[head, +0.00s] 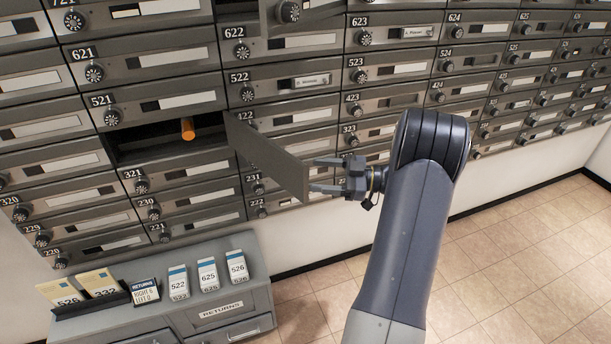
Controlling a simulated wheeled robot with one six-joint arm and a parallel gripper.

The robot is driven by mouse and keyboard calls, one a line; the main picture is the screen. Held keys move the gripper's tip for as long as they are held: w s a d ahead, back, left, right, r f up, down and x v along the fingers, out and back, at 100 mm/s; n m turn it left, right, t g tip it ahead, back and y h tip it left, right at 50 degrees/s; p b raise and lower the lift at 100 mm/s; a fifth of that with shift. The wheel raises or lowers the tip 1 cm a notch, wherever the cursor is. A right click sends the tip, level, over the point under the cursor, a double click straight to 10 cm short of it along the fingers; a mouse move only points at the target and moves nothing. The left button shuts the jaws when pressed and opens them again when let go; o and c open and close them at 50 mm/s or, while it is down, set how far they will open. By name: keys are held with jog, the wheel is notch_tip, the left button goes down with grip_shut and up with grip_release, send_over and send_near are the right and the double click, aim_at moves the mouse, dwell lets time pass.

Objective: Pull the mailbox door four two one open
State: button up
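The compartment (155,143) between doors 521 and 321, the place of number 421, stands open and dark inside. An orange cylinder (187,129) is in it. Its plain grey door (268,155) is swung well outward, hinged on the right; its number and knob are hidden. My gripper (313,175) is just right of the door's free edge, pointing left. Its two fingers are spread apart with nothing seen between them. I cannot tell whether a finger touches the door.
Another door (292,12) with a knob sticks out at the top. A grey returns cabinet (215,310) below carries numbered boxes (208,275) and cards (100,282). The tiled floor (510,260) at right is clear.

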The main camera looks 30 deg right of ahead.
jog(key=v, duration=0.5)
jog(key=shift+s+a+r, duration=0.1)
jog(key=shift+s, duration=0.15)
jog(key=shift+w, duration=0.1)
